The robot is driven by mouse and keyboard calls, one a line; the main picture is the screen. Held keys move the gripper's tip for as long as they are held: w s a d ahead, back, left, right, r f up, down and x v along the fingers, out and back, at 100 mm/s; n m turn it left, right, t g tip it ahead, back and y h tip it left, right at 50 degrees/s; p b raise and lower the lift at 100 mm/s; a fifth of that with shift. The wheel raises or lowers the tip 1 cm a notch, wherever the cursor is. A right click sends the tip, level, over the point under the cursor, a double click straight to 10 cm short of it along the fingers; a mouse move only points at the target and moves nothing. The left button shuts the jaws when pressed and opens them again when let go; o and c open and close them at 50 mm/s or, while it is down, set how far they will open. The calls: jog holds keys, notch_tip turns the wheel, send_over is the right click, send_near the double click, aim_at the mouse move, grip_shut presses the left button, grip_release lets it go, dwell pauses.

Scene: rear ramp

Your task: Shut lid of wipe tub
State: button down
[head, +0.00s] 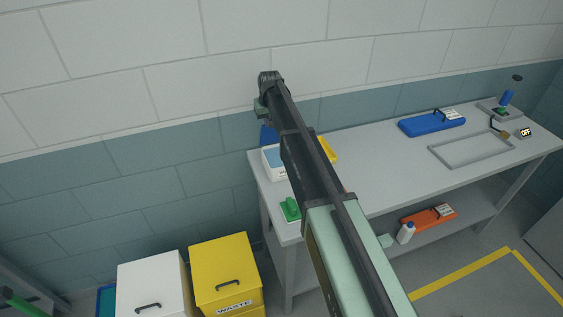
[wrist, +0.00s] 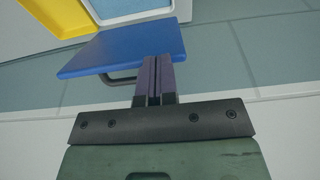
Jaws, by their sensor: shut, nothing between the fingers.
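The wipe tub (head: 274,172) is a white box with a pale blue top opening, at the left back of the bench in the head view. Its blue lid (head: 267,134) stands raised at the tub's back, by the wall. In the wrist view the lid (wrist: 122,42) is a flat blue panel with a dark handle under its near edge, and the tub's rim (wrist: 183,8) shows at the top. My gripper (wrist: 158,62) is shut and empty, its fingertips in front of the lid; I cannot tell whether they touch. In the head view my arm hides part of the tub.
A yellow tray (head: 326,150) lies right of the tub, partly behind my arm. A green block (head: 290,209) sits at the bench's front left. A blue case (head: 432,122) lies farther right; the bench (head: 375,165) between is clear. White and yellow bins (head: 226,268) stand left.

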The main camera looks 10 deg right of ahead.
dwell(0.3)
jog(key=shift+w+r+p, duration=0.3)
jog(key=shift+r+p, duration=0.2)
jog(key=shift+p, duration=0.35)
jog(key=shift+p+v, duration=1)
jog(key=shift+v, duration=0.15)
notch_tip(320, 180, up, 4)
jog(key=p, duration=0.3)
jog(key=shift+w+f+p, duration=0.2)
jog(key=shift+p, duration=0.1)
jog(key=shift+f, duration=0.1)
